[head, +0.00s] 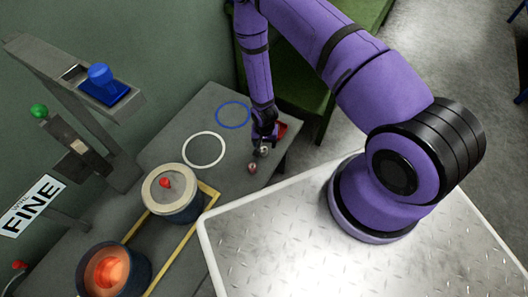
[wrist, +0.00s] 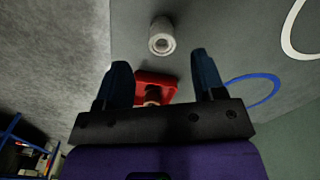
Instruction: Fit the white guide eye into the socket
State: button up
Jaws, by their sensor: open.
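The white guide eye (wrist: 161,38) is a short pale cylinder with a hole in its end, on the grey bench beyond my fingertips in the wrist view. In the head view, a small pale piece (head: 263,151) just below my gripper seems to be it. My gripper (head: 265,138) is open; its two fingers (wrist: 162,75) stand apart in the wrist view with nothing gripped. A red piece (wrist: 155,82) with a brownish part shows between and behind the fingers. I cannot tell surely which part is the socket; a dark square recess (head: 75,73) shows on the grey upper arm of the stand.
A blue knob on a blue plate (head: 103,88) sits near that recess. A lower arm carries a green knob (head: 39,110). A white ring (head: 203,150), a blue ring (head: 233,115) and a small brownish piece (head: 252,167) are on the bench. Two spools (head: 180,207) stand at the near left.

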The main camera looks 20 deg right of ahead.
aim_at(264, 149)
jog(key=shift+w+f, duration=0.15)
jog(key=shift+f, duration=2.75)
jog(key=c, duration=1)
jog(key=shift+r, duration=0.75)
notch_tip(264, 149, up, 2)
jog(key=shift+r, duration=0.1)
jog(key=s+d, duration=0.1)
jog(key=s, duration=0.4)
jog(key=s+r, duration=0.1)
jog(key=s, duration=0.4)
jog(key=s+d, duration=0.1)
jog(key=s, duration=0.4)
jog(key=shift+s+d+r, duration=0.15)
jog(key=shift+s+d, duration=0.15)
jog(key=shift+s, duration=0.1)
